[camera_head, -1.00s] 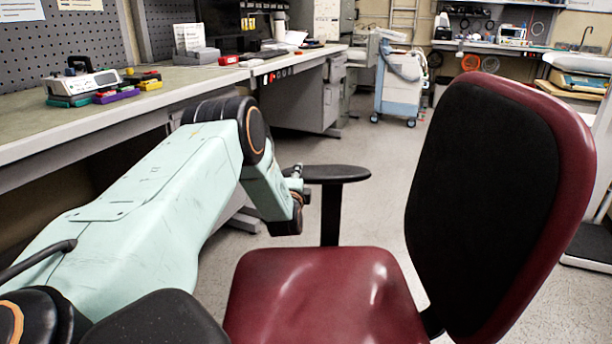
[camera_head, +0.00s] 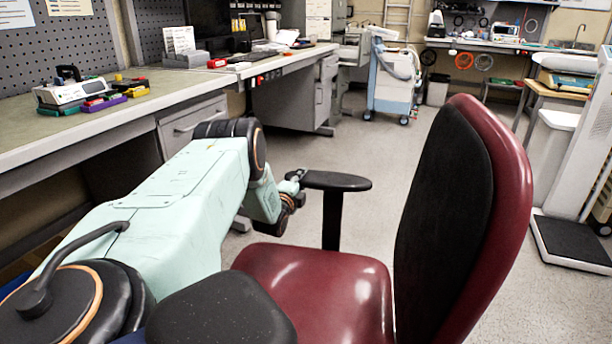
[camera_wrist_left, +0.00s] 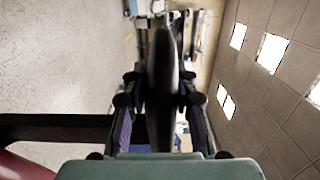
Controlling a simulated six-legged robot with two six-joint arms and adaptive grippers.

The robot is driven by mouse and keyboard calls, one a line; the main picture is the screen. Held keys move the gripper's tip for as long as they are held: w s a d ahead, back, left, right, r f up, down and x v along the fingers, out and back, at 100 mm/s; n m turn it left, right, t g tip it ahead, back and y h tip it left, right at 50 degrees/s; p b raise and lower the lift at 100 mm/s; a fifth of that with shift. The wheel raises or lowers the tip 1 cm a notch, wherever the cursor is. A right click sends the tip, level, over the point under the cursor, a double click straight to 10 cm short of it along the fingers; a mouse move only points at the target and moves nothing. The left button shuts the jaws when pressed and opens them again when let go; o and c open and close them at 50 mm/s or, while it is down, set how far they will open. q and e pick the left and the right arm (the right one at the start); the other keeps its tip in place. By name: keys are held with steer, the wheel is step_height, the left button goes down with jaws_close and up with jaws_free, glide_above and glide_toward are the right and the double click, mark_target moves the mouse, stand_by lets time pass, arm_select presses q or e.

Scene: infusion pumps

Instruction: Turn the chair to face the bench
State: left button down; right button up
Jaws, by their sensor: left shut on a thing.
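The chair has a glossy dark red seat (camera_head: 325,285) and a tall backrest (camera_head: 455,215) with a black pad, at the right. Its seat front points left, roughly toward the bench (camera_head: 150,104) along the left side. My left gripper (camera_head: 298,178) is shut on the left end of the chair's far black armrest (camera_head: 342,182). In the left wrist view the armrest (camera_wrist_left: 162,95) stands edge-on between the fingers of the gripper (camera_wrist_left: 162,80). The near armrest (camera_head: 222,312) is at the bottom, beside my left arm. My right gripper is not in view.
An infusion pump (camera_head: 75,92) and coloured blocks (camera_head: 103,103) sit on the bench. A drawer unit (camera_head: 192,125) hangs under it. A blue and white cart (camera_head: 392,85) stands at the back, and a floor scale (camera_head: 570,242) at the right.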

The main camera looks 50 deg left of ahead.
mark_target(321, 180)
arm_select(q)
steer(key=shift+w+d+r+m+t+h, duration=0.2)
steer(key=shift+w+d+h, duration=0.1)
steer(key=shift+w, duration=0.15)
steer(key=shift+w+d+r+m+t+h, duration=0.1)
steer(key=shift+w+d+m+t+h, duration=0.15)
steer(key=shift+w, duration=0.2)
steer(key=shift+w+d+m+t+h, duration=0.55)
steer(key=shift+w+d+m+h, duration=0.2)
steer(key=shift+w+d+h, duration=0.55)
steer(key=shift+d, duration=0.2)
steer(key=c, duration=1.1)
jaws_free()
steer(key=shift+f, duration=0.2)
steer(key=shift+o, duration=0.3)
steer(key=shift+y, duration=0.25)
steer(key=shift+s+f, duration=0.1)
